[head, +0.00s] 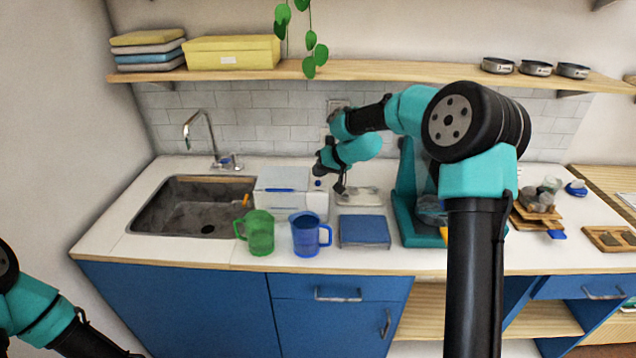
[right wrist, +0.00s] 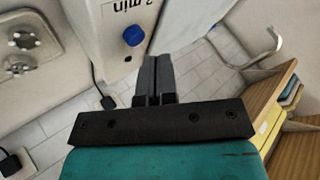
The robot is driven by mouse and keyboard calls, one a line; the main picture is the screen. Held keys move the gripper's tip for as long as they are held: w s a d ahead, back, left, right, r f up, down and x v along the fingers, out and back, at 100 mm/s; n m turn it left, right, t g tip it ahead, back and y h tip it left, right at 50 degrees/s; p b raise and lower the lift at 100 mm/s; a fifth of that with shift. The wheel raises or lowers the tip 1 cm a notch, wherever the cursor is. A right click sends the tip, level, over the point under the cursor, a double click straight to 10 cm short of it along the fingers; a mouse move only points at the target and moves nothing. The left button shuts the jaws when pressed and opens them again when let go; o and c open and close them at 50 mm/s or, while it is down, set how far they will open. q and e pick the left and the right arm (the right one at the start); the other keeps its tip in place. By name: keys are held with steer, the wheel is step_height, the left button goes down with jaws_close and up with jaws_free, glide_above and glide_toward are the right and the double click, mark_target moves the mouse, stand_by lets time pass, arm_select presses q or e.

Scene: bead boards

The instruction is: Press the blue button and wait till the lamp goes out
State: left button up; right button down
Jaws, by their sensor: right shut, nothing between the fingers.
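A white box-shaped appliance (head: 284,205) stands on the counter right of the sink. Its right side carries a small blue button (head: 318,183), which also shows in the right wrist view (right wrist: 134,36) below a "min" label. My right gripper (head: 340,188) is just right of that side. In the right wrist view its fingers (right wrist: 153,62) are shut and empty, pointing towards the appliance, close to the button; a gap seems to remain, but contact is hard to judge. I cannot make out a lit lamp. Only part of my left arm shows; its gripper is out of view.
A green jug (head: 260,234) and a blue jug (head: 305,236) stand in front of the appliance. A blue square pad (head: 364,231) lies to their right. The sink (head: 190,212) is left. A teal machine (head: 404,205) stands right of my right gripper.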

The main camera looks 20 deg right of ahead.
mark_target(319, 181)
steer(key=shift+f, duration=0.15)
steer(key=shift+f, duration=0.25)
steer(key=shift+f, duration=0.4)
stand_by(0.9)
steer(key=shift+r, duration=0.85)
steer(key=shift+r, duration=2.5)
